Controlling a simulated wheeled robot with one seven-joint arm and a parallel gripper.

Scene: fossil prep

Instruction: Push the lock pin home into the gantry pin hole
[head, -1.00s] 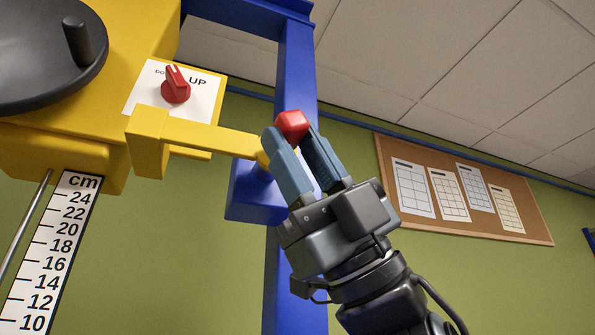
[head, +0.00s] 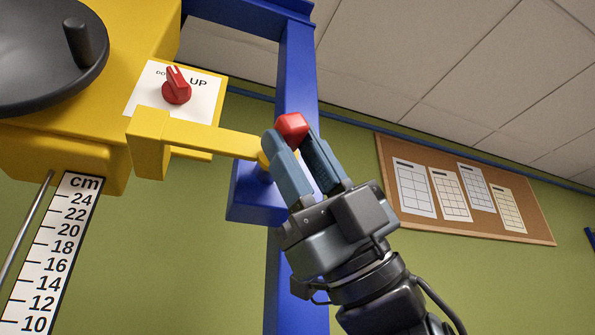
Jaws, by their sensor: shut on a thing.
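The lock pin shows as a red knob (head: 291,126) held between the fingertips of my gripper (head: 291,141). My gripper is shut on it, and its fingers point up and to the left. The pin's shaft is hidden behind the fingers. The gantry has blue posts (head: 296,75) and a yellow arm (head: 205,136) that reaches right toward the fingertips. The yellow arm's end (head: 263,160) is just beside the left finger, above a blue block (head: 250,200). The pin hole itself is hidden, so I cannot tell how deep the pin sits.
A yellow housing (head: 130,40) at the left carries a dark handwheel (head: 35,60), a red selector knob (head: 177,92) and a cm scale (head: 62,255). A corkboard (head: 525,225) hangs on the green wall. Space right of my gripper looks clear.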

